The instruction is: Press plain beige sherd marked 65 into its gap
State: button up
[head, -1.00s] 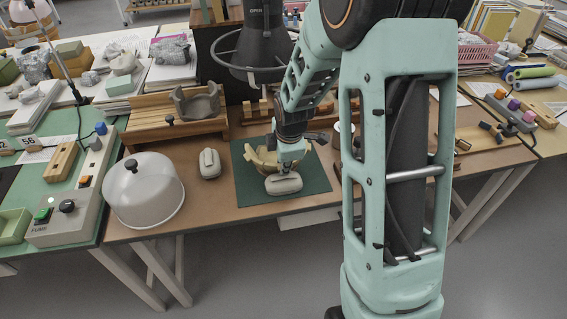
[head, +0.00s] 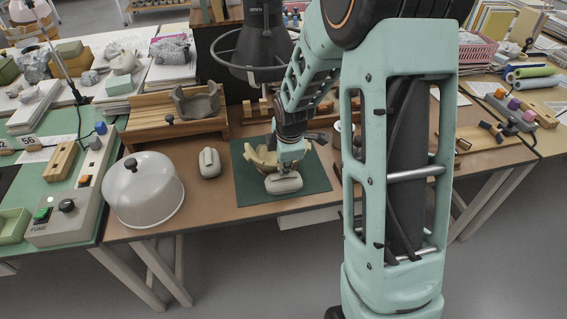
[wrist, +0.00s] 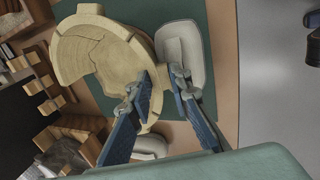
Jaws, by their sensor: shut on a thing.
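The beige bowl (wrist: 92,50) stands on the dark green mat (wrist: 222,60), with cracks inside and raised pieces along its rim. In the head view the bowl (head: 258,158) is partly behind my gripper (head: 288,165). In the wrist view my gripper (wrist: 162,88) is at the bowl's rim, one finger over the bowl's inside and the other outside. It is shut on a plain beige sherd (wrist: 154,106), mostly hidden by the fingers. I cannot read a 65 on it, nor tell whether it is seated in the gap.
A pale rounded block (wrist: 182,52) lies close beside the bowl, by the outer finger. A similar block (head: 209,163) and a white dome cover (head: 145,192) stand to the left. A dark ring (head: 232,55) hangs behind. The mat's front right is clear.

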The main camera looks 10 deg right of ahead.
jog(key=shift+s+f, duration=0.1)
jog(key=shift+f, duration=0.05)
jog(key=o, duration=1.1)
jog(key=shift+c, duration=0.2)
jog(key=v, duration=1.2)
